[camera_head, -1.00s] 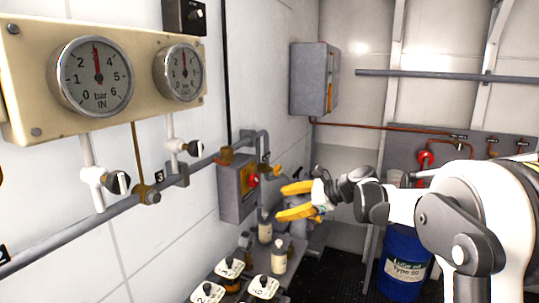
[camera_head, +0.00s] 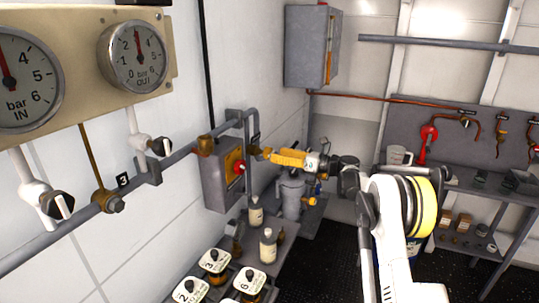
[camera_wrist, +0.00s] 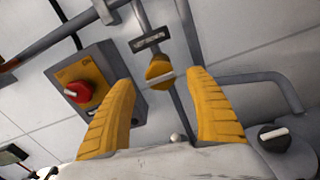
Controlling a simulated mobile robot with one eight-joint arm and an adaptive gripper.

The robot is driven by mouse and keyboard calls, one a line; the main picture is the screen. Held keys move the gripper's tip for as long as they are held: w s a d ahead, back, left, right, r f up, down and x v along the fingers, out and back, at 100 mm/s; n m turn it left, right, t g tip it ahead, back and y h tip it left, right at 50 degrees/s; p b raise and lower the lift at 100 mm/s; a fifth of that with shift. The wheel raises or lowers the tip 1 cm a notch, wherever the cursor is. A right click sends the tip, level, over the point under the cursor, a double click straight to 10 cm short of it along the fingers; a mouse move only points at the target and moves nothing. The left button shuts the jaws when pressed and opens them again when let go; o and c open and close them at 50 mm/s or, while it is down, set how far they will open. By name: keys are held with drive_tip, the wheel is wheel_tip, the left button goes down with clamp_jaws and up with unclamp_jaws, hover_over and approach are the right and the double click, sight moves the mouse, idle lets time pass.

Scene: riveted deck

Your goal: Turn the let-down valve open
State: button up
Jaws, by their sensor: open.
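A yellow valve knob (camera_wrist: 158,68) with a pale bar across it sits on a thin vertical pipe, between my two fingers in the wrist view. In the head view the knob (camera_head: 265,153) shows just left of my fingertips, right of the switch box. My gripper (camera_head: 277,156) has yellow fingers and points at the wall. In the wrist view my gripper (camera_wrist: 160,80) is open, with a finger on each side of the knob and gaps on both sides. Contact cannot be seen.
A grey switch box (camera_head: 218,186) with a red knob (camera_head: 239,167) is close left of my gripper. Another black knob (camera_wrist: 274,137) is right of my fingers. Bottles (camera_head: 267,245) and lidded jars (camera_head: 215,262) stand below. Two gauges, including OUT (camera_head: 137,55), hang at left.

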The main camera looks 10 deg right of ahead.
sight(270, 153)
drive_tip(key=shift+x, duration=1.85)
drive_tip(key=c, duration=1.2)
